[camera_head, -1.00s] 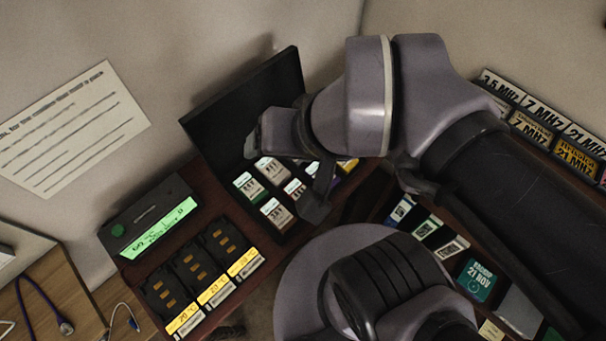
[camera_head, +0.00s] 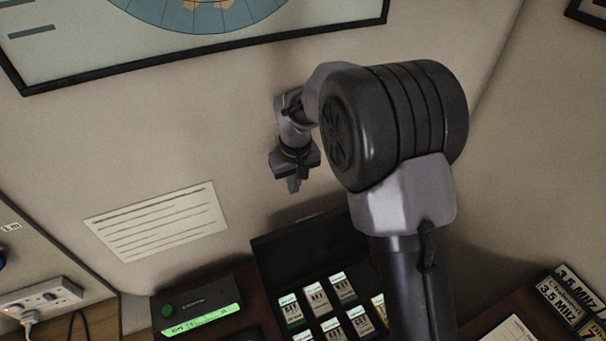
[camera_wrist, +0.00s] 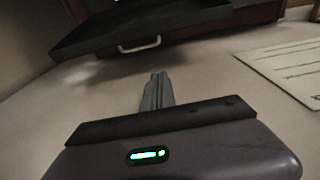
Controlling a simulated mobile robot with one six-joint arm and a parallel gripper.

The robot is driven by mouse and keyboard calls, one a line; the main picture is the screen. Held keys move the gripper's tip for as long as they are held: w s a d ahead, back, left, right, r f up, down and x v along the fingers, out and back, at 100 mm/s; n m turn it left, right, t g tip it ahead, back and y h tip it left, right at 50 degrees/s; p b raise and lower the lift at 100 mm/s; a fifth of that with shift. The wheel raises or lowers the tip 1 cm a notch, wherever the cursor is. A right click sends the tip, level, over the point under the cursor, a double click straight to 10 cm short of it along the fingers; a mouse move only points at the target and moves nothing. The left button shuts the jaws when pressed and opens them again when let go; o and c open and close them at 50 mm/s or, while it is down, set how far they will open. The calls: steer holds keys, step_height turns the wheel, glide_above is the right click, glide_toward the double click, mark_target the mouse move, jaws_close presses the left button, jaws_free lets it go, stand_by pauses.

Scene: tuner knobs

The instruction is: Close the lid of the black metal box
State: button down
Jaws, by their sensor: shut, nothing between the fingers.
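The black metal box stands on the desk at the bottom of the head view, its lid (camera_head: 310,243) raised open towards the wall. Several labelled cards (camera_head: 318,294) show inside it; my arm covers part of its right side. My gripper (camera_head: 294,184) is up near the wall, above the lid's top edge and apart from it, fingers pointing down. The fingers are shut and empty, and show together in the wrist view (camera_wrist: 156,92). A dark panel, apparently the lid (camera_wrist: 140,28), crosses the top of that view with a pale handle (camera_wrist: 139,46) on its edge.
A black device with a green lit display (camera_head: 203,318) sits left of the box. A written sheet (camera_head: 158,222) is on the wall to the left. Frequency signs (camera_head: 570,295) stand at the right. The wall around my gripper is clear.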

steer(key=shift+s+d+f+b, duration=0.15)
steer(key=shift+s+f+b, duration=0.3)
steer(key=shift+f, duration=1)
steer(key=shift+s+d+f+b, duration=0.2)
steer(key=shift+s+f+b, duration=0.25)
steer(key=shift+f, duration=0.95)
steer(key=shift+s+d+f+b, duration=0.25)
steer(key=shift+s+f, duration=0.35)
steer(key=shift+f, duration=0.85)
steer(key=shift+a, duration=0.15)
